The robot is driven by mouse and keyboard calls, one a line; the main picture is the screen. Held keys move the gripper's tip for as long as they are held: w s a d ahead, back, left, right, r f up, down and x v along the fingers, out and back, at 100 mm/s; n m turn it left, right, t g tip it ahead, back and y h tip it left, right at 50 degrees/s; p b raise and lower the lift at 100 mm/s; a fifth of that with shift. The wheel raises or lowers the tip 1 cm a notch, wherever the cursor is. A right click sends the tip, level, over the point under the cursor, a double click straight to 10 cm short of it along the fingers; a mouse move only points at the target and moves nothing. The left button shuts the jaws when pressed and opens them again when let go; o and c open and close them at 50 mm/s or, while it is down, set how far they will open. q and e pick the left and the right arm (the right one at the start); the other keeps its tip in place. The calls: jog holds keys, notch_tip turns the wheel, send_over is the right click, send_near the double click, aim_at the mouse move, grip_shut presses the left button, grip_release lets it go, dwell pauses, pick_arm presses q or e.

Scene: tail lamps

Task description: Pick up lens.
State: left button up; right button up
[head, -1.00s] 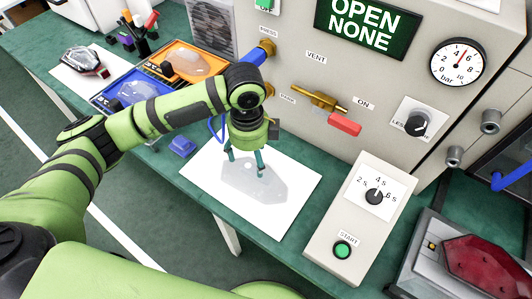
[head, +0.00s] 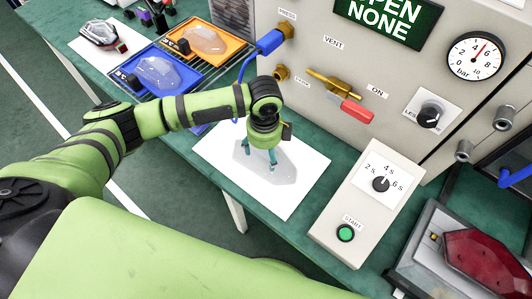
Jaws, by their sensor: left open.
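A clear, pale lens (head: 282,174) lies flat on a white sheet (head: 295,203) on the green bench. My left gripper (head: 261,159) points down over it with its two teal fingers apart. The fingertips overlap the lens in the picture; I cannot tell whether they touch it. Other clear lenses lie in the blue tray (head: 128,77) and the orange tray (head: 237,47). My right gripper is not in view.
A grey machine with a red-handled valve (head: 357,111) and a gauge (head: 475,57) rises behind the sheet. The control box with a green START button (head: 345,233) stands to the right. A red lamp (head: 480,255) sits in a fixture at the lower right.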

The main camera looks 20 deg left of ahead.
pick_arm(q)
jog(key=shift+f, duration=0.25)
dwell(0.4)
jog(key=c, duration=1.3)
